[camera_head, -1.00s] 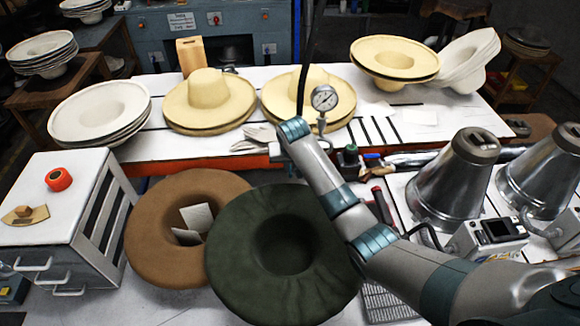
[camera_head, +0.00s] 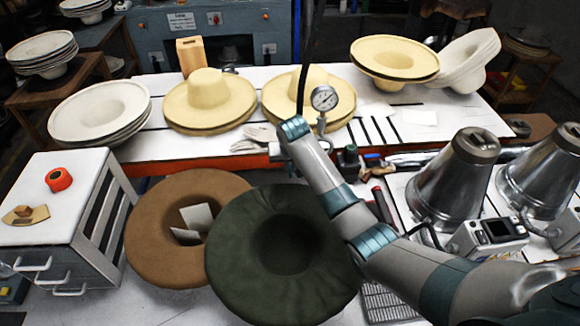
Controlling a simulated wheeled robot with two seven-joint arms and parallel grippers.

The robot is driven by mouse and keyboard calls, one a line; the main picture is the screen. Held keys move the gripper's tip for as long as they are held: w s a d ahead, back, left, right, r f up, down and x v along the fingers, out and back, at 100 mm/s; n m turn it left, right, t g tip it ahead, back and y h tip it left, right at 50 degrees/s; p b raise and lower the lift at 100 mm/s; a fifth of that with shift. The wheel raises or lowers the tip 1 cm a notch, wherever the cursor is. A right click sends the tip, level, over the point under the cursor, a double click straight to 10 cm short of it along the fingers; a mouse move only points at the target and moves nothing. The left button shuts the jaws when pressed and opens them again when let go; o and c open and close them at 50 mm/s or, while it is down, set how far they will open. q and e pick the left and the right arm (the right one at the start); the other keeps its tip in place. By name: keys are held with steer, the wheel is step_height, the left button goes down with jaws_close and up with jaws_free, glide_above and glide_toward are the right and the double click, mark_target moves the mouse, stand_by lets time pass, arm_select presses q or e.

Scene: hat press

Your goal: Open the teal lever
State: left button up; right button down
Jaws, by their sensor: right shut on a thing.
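My right arm (camera_head: 345,205) reaches in from the lower right, over the edge of the dark green hat (camera_head: 235,250). Its far end (camera_head: 293,129) is beside the pressure gauge (camera_head: 324,98) and the black hose. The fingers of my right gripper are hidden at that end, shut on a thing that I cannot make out. I cannot pick out a teal lever for certain; the teal bands in view are on my own arm. My left gripper is not in view.
A brown hat (camera_head: 160,240) lies left of the green one. Straw hats (camera_head: 208,95) stand on the white bench behind. A white drawer cabinet (camera_head: 60,225) is at the left. Metal cones (camera_head: 455,180) and a small device (camera_head: 488,236) crowd the right side.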

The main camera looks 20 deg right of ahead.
steer(key=shift+r, duration=0.15)
steer(key=shift+w+r+g, duration=0.3)
steer(key=shift+r+g, duration=0.15)
steer(key=shift+g, duration=0.25)
steer(key=shift+w+r+g, duration=0.25)
steer(key=shift+r+g, duration=0.2)
steer(key=shift+g, duration=0.25)
steer(key=shift+w+d+r+g+y+b, duration=0.1)
steer(key=shift+w+r+g+y+b, duration=0.3)
steer(key=shift+g, duration=0.3)
steer(key=shift+w+d+r+g+b, duration=0.15)
steer(key=shift+g+b, duration=0.35)
steer(key=shift+b, duration=0.7)
steer(key=g+b, duration=0.1)
steer(key=b, duration=0.3)
steer(key=shift+w+r, duration=0.3)
steer(key=shift+w, duration=0.05)
steer(key=shift+w+r+g+y+b, duration=0.15)
steer(key=shift+r+g+y+b, duration=0.2)
steer(key=shift+b, duration=0.75)
